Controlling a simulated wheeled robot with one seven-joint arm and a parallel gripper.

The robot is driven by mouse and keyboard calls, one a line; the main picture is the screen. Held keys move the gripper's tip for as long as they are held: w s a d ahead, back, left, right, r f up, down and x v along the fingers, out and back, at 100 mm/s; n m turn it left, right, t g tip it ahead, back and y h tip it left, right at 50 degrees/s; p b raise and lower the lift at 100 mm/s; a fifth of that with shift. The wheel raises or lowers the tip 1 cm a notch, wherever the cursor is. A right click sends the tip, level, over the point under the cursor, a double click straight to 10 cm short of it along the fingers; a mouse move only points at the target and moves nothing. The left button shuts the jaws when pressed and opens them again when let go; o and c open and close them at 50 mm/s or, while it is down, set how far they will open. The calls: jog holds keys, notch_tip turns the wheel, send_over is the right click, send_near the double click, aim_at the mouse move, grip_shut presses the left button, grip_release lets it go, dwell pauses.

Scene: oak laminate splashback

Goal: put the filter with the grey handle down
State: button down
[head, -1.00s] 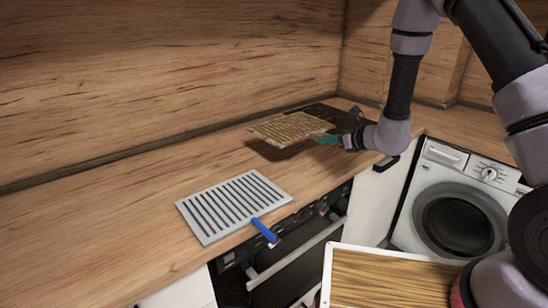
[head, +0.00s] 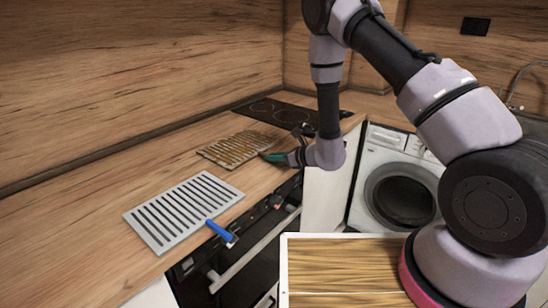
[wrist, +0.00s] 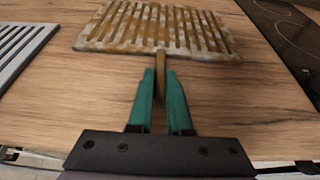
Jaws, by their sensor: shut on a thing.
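A slotted filter (head: 238,148) with brown, greasy-looking staining lies flat in front of my gripper (head: 278,158), at or just above the wooden counter; I cannot tell whether it touches. The wrist view shows the filter (wrist: 160,28) ahead of my gripper (wrist: 161,88). The green fingers are shut on its handle, which looks brownish there; I see no clear grey. A clean light-grey filter (head: 183,212) with a blue handle (head: 220,230) lies on the counter, to the left of the held one and nearer the camera.
The wooden counter (head: 60,235) is bare to the left of the clean filter. A black hob (head: 285,113) is behind the held filter. Below the counter edge are an oven (head: 245,265) and a washing machine (head: 400,185). A wood-grained panel with a white rim (head: 340,270) is in front.

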jog(key=c, duration=0.8)
grip_release()
jog(key=shift+c, duration=0.2)
jog(key=shift+d+r, duration=0.1)
jog(key=shift+r, duration=0.05)
jog(key=v, duration=1.2)
jog(key=s+a+r+n+g+y, duration=0.1)
jog(key=s+r+n+g, duration=0.4)
jog(key=r, duration=0.7)
jog(key=s+a+r+n+g+y, duration=0.1)
jog(key=s+r+n+g, duration=0.2)
jog(key=s+r+n, duration=0.65)
jog(key=s+d+r+n+t+h, duration=0.2)
jog(key=d+r+h, duration=0.3)
jog(key=d, duration=0.5)
jog(key=s+d+r+n+t+h, duration=0.3)
jog(key=d+r+n+t+h, duration=0.1)
jog(key=d+r, duration=0.5)
jog(key=shift+s+d+n+t+h, duration=0.3)
jog(key=shift+d+n+t+h, duration=0.2)
jog(key=shift+h, duration=0.4)
